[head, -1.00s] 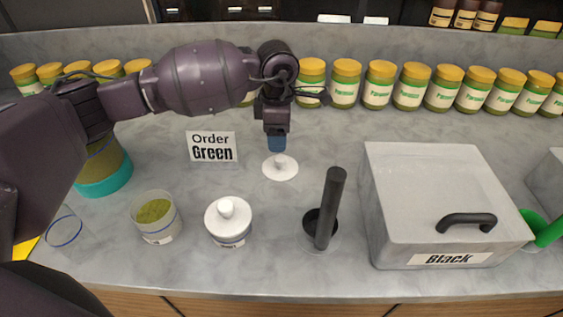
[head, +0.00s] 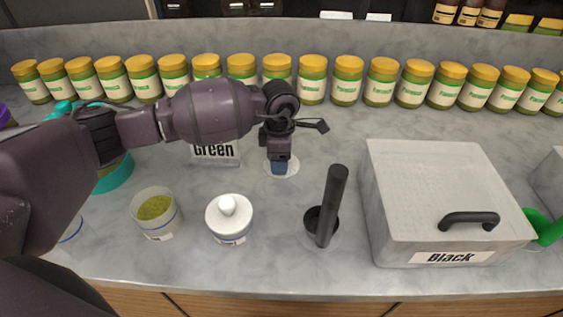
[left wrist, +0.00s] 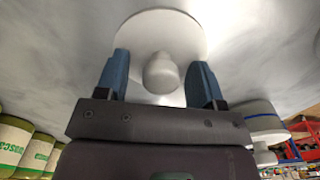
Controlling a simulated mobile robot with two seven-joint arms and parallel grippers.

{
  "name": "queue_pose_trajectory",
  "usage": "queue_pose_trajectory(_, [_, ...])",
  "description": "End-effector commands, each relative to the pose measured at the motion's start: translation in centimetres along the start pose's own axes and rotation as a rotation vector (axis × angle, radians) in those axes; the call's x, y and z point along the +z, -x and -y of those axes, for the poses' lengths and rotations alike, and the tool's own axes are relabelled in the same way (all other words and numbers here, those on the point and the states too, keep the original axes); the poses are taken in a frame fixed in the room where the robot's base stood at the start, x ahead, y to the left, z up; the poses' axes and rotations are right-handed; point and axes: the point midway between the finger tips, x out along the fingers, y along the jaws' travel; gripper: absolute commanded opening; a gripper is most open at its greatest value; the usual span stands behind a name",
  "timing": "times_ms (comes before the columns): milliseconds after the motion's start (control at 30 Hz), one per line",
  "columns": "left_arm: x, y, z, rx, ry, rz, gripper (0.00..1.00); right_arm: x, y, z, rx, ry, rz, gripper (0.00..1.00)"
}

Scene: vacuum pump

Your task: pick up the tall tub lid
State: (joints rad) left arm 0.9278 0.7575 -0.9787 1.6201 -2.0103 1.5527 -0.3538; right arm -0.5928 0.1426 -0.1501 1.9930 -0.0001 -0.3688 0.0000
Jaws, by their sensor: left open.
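The tall tub lid, a white disc with a round knob, lies on the grey counter. In the head view only its rim (head: 294,169) shows, the rest hidden behind my left gripper (head: 279,168). In the left wrist view the lid (left wrist: 160,27) is clear, its knob between the two blue fingers of my left gripper (left wrist: 160,65). The fingers are open, with a gap on either side of the knob. An open tub (head: 165,229) with green contents stands at the front left. My right gripper is not in view.
A smaller lidded white tub (head: 228,217) and a dark mortar with a pestle (head: 331,206) stand in front. A grey box labelled Black (head: 425,180) is on the right. A Green sign (head: 228,158) stands left of my gripper. Yellow-capped jars (head: 348,80) line the back.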

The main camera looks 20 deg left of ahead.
Motion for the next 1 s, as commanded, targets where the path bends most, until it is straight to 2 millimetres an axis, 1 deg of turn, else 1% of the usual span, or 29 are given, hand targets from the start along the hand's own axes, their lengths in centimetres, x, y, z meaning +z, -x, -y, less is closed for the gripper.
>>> queue_pose_trajectory(33, [0.0, 0.0, 0.0, 0.0, 0.0, 0.0, 0.61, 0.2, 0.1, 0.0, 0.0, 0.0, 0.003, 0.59])
queue_pose_trajectory(367, [0.0, 0.1, 0.0, 0.0, 0.0, 0.0, 0.1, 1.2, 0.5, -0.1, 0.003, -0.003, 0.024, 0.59])
queue_pose_trajectory(600, [0.0, 0.1, 0.0, 0.0, 0.0, 0.0, 0.09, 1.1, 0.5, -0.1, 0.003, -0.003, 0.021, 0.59])
queue_pose_trajectory(733, [0.0, 0.9, 0.0, 0.001, 0.0, 0.002, 0.09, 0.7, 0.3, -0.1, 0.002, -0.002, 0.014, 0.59])
queue_pose_trajectory(867, [0.1, 2.9, -0.1, 0.004, 0.0, 0.002, 0.09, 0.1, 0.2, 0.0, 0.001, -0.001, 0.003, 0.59])
queue_pose_trajectory(967, [0.0, 5.1, -0.1, 0.006, -0.001, 0.002, 0.09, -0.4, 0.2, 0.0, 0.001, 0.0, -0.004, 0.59])
queue_pose_trajectory(1000, [0.0, 6.1, -0.1, 0.005, -0.001, 0.001, 0.09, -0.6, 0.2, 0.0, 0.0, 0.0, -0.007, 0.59])
